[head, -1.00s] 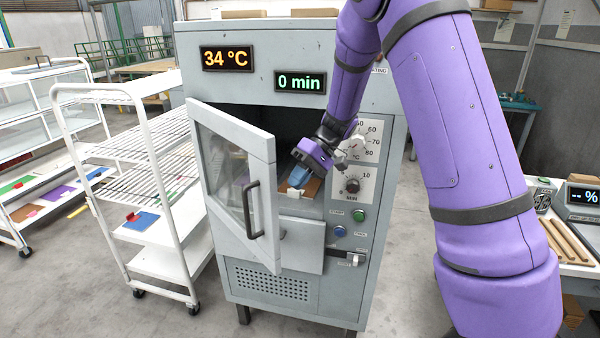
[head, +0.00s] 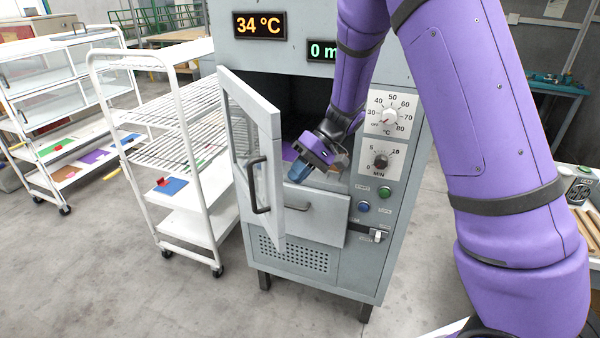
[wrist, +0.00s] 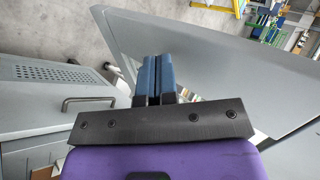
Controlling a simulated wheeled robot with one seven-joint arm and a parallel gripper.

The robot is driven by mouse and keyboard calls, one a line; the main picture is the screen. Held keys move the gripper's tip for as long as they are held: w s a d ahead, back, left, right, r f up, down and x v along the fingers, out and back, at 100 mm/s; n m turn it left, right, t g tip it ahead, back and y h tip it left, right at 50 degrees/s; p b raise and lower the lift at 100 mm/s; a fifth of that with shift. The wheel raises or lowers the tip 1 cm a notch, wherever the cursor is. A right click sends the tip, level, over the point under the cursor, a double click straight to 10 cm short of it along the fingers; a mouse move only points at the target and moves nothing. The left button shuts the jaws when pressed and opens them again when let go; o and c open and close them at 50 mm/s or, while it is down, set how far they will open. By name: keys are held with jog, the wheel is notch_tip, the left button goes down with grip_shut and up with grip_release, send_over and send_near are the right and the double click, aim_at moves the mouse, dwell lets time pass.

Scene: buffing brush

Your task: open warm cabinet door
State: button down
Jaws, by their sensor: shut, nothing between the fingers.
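The warm cabinet (head: 405,185) is grey, with a 34 °C display at its top. Its door (head: 275,145) has a window and a dark bar handle (head: 258,186), is hinged at the left and stands partly open toward me. My gripper (head: 297,172) is shut and empty, its blue fingertips in front of the cabinet opening, to the right of the door's free edge. In the wrist view the blue fingers (wrist: 152,78) are together, with the door's grey panel (wrist: 225,70) to their right. I cannot tell whether they touch the door.
A drawer front (head: 310,216) sits below the opening. Dials (head: 388,118) and buttons line the cabinet's right side. A white wire-shelf trolley (head: 165,150) stands close to the left of the door. Grey floor lies clear in front.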

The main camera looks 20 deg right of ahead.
aim_at(254, 186)
jog(key=shift+a, duration=0.1)
jog(key=a+m, duration=0.1)
jog(key=a, duration=0.2)
jog(key=s+a+t, duration=0.1)
jog(key=a, duration=0.3)
jog(key=s+a+m+t, duration=0.1)
jog(key=a, duration=0.2)
jog(key=shift+s+a+m, duration=0.2)
jog(key=shift+a+m, duration=0.1)
jog(key=shift+a, duration=0.05)
jog(key=w+a+m+t+h, duration=0.1)
jog(key=w+a+m+t, duration=0.2)
jog(key=a, duration=1.1)
jog(key=w+a+m+t, duration=0.3)
jog(key=w+a+m, duration=0.2)
jog(key=a, duration=0.9)
jog(key=shift+h, duration=0.4)
